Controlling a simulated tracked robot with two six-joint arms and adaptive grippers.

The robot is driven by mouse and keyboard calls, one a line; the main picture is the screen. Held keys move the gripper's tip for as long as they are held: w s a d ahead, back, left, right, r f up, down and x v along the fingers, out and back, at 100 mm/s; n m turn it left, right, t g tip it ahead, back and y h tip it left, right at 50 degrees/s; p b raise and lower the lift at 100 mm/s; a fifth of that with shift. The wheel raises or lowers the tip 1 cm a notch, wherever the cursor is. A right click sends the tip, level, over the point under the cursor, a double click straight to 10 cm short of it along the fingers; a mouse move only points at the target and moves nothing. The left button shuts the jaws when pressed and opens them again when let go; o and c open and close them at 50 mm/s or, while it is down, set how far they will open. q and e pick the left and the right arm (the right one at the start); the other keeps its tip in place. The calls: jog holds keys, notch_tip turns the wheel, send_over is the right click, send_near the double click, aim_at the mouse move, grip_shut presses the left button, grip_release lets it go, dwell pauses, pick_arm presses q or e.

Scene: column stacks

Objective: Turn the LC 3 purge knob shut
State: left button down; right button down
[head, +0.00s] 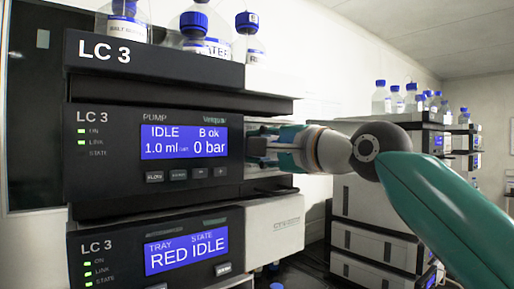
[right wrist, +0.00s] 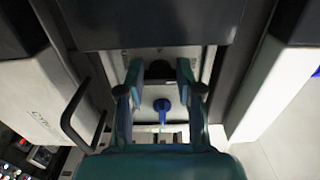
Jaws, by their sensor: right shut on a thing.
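The LC 3 pump module (head: 110,155) shows IDLE and 0 bar on its blue screen. My right gripper (head: 258,146) reaches in from the right to the recess at the right end of this module. In the right wrist view, its two teal fingers (right wrist: 160,72) are shut on a dark knob (right wrist: 159,70), which I take for the purge knob. The knob's turn angle is hard to make out in the shadow. In the head view the knob is hidden behind the fingers. My left gripper is not in view.
A blue-tipped fitting (right wrist: 162,105) sits just below the knob. A black handle (right wrist: 80,115) stands out at left in the right wrist view. Bottles (head: 195,30) stand on top of the stack. Another stack (head: 385,195) stands to the right.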

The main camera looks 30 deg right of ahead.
jog(key=shift+f, duration=0.15)
jog(key=c, duration=1.2)
grip_release()
jog(key=shift+o, duration=0.8)
jog(key=shift+d, duration=0.15)
jog(key=s, duration=1.2)
jog(key=shift+d, duration=0.45)
